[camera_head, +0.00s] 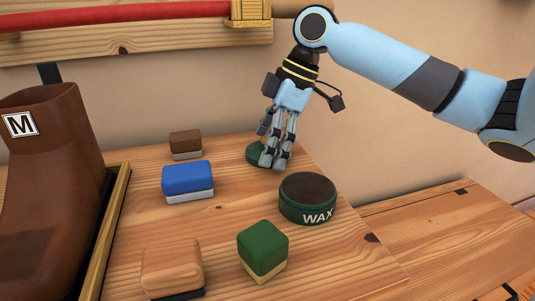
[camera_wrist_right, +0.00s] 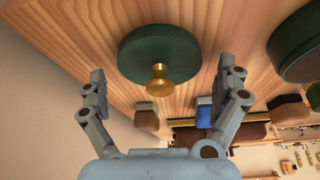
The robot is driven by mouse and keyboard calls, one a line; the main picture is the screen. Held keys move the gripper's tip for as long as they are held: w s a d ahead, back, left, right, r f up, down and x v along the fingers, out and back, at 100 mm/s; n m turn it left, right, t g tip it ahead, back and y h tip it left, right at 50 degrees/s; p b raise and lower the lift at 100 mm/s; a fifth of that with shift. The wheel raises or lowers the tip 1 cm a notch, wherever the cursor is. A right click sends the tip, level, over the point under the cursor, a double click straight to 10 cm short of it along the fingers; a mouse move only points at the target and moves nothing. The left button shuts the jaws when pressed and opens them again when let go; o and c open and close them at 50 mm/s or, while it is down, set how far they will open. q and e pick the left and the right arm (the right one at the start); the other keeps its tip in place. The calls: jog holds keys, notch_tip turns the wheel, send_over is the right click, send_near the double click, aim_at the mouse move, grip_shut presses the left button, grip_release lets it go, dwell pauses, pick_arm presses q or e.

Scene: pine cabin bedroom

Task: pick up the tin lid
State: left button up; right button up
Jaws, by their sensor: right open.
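The tin lid (camera_head: 256,154) is a dark green disc lying on the wooden table, partly hidden behind my right gripper in the head view. In the right wrist view the tin lid (camera_wrist_right: 158,52) shows whole, with a brass knob (camera_wrist_right: 159,80) at its middle. My right gripper (camera_head: 272,163) points down at the lid. In the wrist view the right gripper (camera_wrist_right: 165,75) is open, with one finger on each side of the knob and nothing between them. Whether the fingers touch the lid is unclear. My left gripper is not in view.
An open green wax tin (camera_head: 307,198) stands just right of the lid. Blue (camera_head: 188,181), brown (camera_head: 185,144), green (camera_head: 263,250) and wooden (camera_head: 172,267) blocks are spread over the table. A brown boot (camera_head: 55,170) stands in a tray at the left.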

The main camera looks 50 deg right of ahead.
jog(key=shift+r, duration=0.1)
jog(key=shift+c, duration=0.4)
jog(key=c, duration=0.8)
jog(key=shift+c, duration=0.2)
